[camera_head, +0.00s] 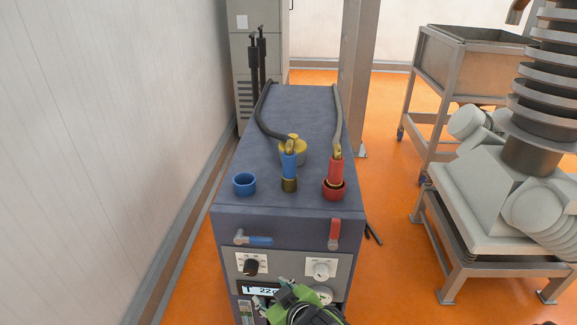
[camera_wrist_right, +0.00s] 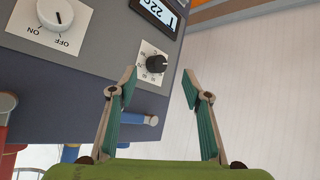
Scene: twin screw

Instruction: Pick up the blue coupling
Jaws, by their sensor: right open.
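The blue coupling (camera_head: 289,165) stands upright on top of the dark blue cabinet, with a brass end below and a dark hose above. A separate blue ring-shaped socket (camera_head: 244,183) is to its left. My right gripper (camera_head: 264,299) is low in front of the cabinet's control panel, well below and apart from the coupling. In the right wrist view its two teal-lined fingers (camera_wrist_right: 160,76) are spread with nothing held between them. My left gripper is out of view.
The cabinet (camera_head: 285,108) also carries a red coupling (camera_head: 335,172) in a red socket and a yellow fitting (camera_head: 296,147). A blue valve handle (camera_head: 258,240) and a red one (camera_head: 334,233) stick out in front. A wall is close on the left.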

